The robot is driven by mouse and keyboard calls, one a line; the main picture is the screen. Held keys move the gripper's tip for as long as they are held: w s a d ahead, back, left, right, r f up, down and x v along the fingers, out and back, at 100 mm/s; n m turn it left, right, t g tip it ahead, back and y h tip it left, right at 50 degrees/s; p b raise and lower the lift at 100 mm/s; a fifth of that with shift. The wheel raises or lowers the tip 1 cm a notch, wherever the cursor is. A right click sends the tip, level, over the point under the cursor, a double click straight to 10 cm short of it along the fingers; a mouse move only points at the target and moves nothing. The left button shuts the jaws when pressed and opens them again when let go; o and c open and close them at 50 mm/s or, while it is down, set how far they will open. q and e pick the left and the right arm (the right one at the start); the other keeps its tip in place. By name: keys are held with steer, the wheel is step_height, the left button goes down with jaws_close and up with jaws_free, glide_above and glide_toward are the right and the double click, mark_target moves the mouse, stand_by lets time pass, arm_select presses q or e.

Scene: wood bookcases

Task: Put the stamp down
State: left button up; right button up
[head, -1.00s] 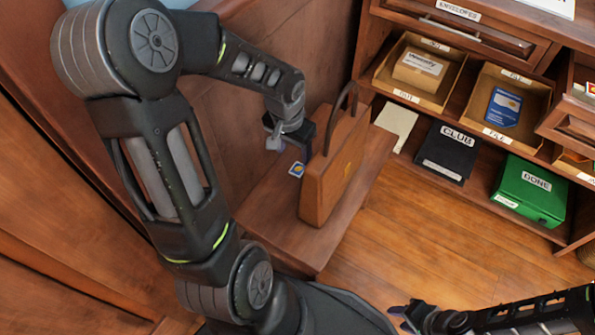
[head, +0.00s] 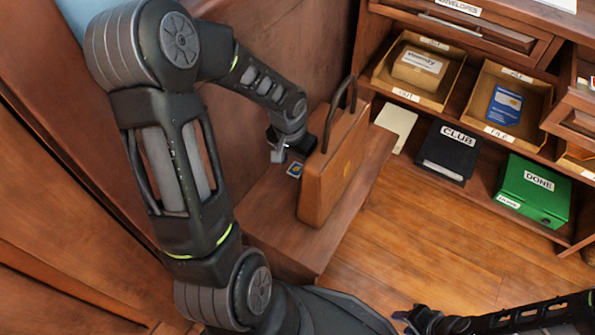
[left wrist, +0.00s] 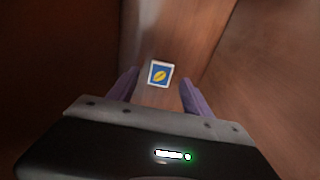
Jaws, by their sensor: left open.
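The stamp (head: 294,170) is a small blue square with a pale border and a yellow leaf-like mark. My left gripper (head: 279,156) is open beside the stamp, between the case and the wooden wall. My right gripper (head: 408,318) is at the bottom edge, over the floor; its jaws are too small and dark to read.
The brown case (head: 334,170) with a dark handle stands upright on the bench (head: 270,215), close to my left gripper. Shelves at the right hold labelled trays (head: 405,94), a black CLUB box (head: 447,153) and a green DONE box (head: 532,190). The floor (head: 420,235) between is clear.

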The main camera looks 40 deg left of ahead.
arm_select(q)
steer(key=shift+w+f, duration=0.1)
steer(key=shift+f, duration=0.6)
steer(key=shift+c, duration=0.2)
jaws_close()
